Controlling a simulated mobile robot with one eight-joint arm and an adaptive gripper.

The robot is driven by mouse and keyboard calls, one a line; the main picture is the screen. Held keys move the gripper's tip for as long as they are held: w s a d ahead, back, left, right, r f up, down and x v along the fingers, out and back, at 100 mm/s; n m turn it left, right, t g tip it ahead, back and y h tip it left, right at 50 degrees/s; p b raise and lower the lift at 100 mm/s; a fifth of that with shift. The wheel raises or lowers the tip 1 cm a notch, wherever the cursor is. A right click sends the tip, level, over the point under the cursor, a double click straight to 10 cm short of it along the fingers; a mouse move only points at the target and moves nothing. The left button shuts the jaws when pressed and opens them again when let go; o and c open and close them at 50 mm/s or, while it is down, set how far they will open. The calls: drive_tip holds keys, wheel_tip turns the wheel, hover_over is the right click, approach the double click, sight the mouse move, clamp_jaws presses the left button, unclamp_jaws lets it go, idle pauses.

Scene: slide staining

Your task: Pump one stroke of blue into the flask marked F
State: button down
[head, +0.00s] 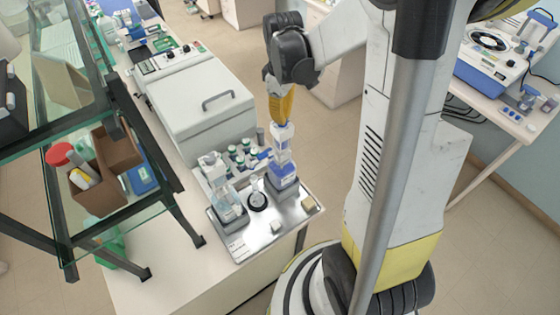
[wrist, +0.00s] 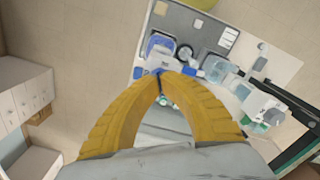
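A dispenser bottle with blue liquid (head: 283,176) stands upright at the back right of a metal tray (head: 262,240). Its pale pump head (head: 281,133) is directly under my gripper (head: 281,120). In the wrist view the yellow fingertips (wrist: 159,73) come together over the white pump head (wrist: 165,63); I cannot tell whether they touch it. Nothing clearly shows held between them. A small clear flask (head: 257,187) stands on a round black base (head: 257,202), left of the blue dispenser. No letter on it is readable. The black base also shows in the wrist view (wrist: 185,52).
A second dispenser with pale liquid (head: 229,207) stands at the tray's left. A beige block (head: 308,203) lies at its right. Several capped bottles (head: 240,157) stand behind, near a large white machine (head: 200,100). A glass-shelved rack (head: 140,195) is on the left.

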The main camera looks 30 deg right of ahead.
drive_tip(key=shift+f+b, duration=0.35)
drive_tip(key=shift+f, duration=0.2)
idle(0.4)
idle(0.6)
drive_tip(key=shift+r+p, duration=1.25)
drive_tip(key=shift+r, duration=1.05)
drive_tip(key=shift+r+p, duration=1.65)
drive_tip(key=shift+r, duration=0.85)
drive_tip(key=shift+f, duration=0.1)
